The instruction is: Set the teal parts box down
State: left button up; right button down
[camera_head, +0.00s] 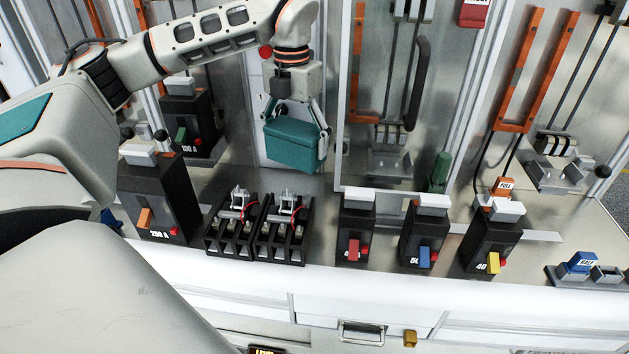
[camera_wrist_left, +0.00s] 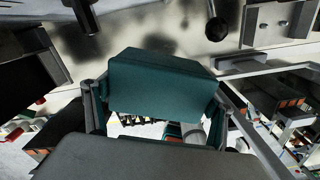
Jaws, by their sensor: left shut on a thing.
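The teal parts box (camera_head: 295,144) is a closed-looking box hanging in the jaws of my left gripper (camera_head: 297,120). The gripper points down, with one finger on each side of the box. The box appears above the rear part of the bench (camera_head: 325,205), behind the black terminal blocks; the exact gap beneath it cannot be told. In the left wrist view the teal box (camera_wrist_left: 160,82) fills the middle between the two fingers, and its far side is hidden. My right gripper does not show in either view.
A large black breaker (camera_head: 160,200) stands left of two black terminal blocks (camera_head: 258,235). Several breakers with coloured levers, including a blue one (camera_head: 425,240), stand to the right. A metal upright (camera_head: 352,90) and orange rails (camera_head: 515,80) rise behind.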

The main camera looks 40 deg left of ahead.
aim_at(314, 138)
pick_arm(q)
jog(key=w+d, duration=0.2)
jog(key=shift+w+d, duration=0.4)
notch_tip(314, 138, down, 8)
jog(key=shift+w+r+p, duration=0.1)
jog(key=shift+r+p, duration=0.15)
jog(key=shift+p, duration=0.15)
jog(key=shift+f, duration=2.25)
jog(key=shift+f, duration=0.1)
jog(key=o, duration=1.4)
jog(key=shift+c, duration=0.2)
